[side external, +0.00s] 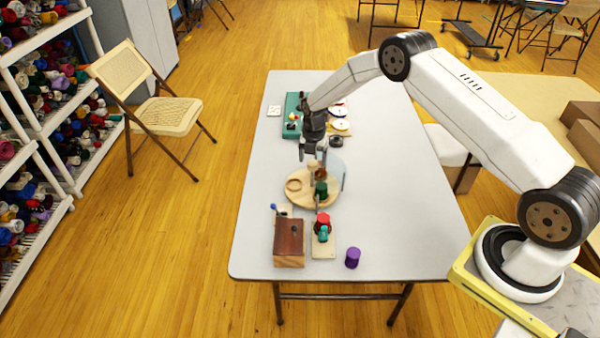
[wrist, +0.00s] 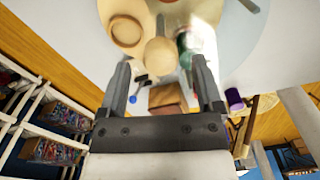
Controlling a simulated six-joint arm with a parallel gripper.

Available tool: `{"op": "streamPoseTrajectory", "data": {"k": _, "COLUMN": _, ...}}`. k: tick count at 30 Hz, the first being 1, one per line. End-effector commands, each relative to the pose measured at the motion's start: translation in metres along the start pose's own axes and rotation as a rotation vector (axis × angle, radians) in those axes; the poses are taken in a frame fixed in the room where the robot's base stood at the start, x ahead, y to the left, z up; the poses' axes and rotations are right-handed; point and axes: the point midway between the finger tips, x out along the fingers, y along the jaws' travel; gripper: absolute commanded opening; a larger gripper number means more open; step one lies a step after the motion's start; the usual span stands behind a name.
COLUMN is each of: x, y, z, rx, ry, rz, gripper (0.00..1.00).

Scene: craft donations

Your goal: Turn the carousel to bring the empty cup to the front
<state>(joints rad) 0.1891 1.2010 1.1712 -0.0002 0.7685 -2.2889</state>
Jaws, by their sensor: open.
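The carousel is a round pale wooden disc (side external: 300,199), near the middle of the table. A tan ring-shaped holder or cup (side external: 293,185) sits at its left; it looks empty, also in the wrist view (wrist: 125,31). A dark green cup or spool (side external: 321,189) stands at the front right, blurred in the wrist view (wrist: 187,45). A brown piece (side external: 320,173) stands behind it. My gripper (side external: 312,157) is open, pointing down over the carousel. In the wrist view a round tan knob (wrist: 160,56) lies between the open fingers (wrist: 160,68); contact is unclear.
A clear panel (side external: 337,172) stands at the carousel's right. In front are a brown wooden box (side external: 290,243) with a blue-tipped lever, a small stand with red and teal pieces (side external: 322,230), and a purple spool (side external: 352,257). A green board (side external: 292,117) lies behind. The table's right side is clear.

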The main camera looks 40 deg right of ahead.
Motion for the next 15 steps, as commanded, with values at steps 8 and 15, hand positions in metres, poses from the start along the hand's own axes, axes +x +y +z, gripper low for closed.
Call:
{"op": "streamPoseTrajectory", "data": {"k": 8, "x": -0.033, "y": 0.0, "z": 0.0, "rx": 0.0, "ry": -0.001, "rz": 0.001, "gripper": 0.84}}
{"op": "streamPoseTrajectory", "data": {"k": 15, "x": -0.058, "y": 0.0, "z": 0.0, "rx": 0.0, "ry": 0.0, "rz": 0.0, "gripper": 0.84}}
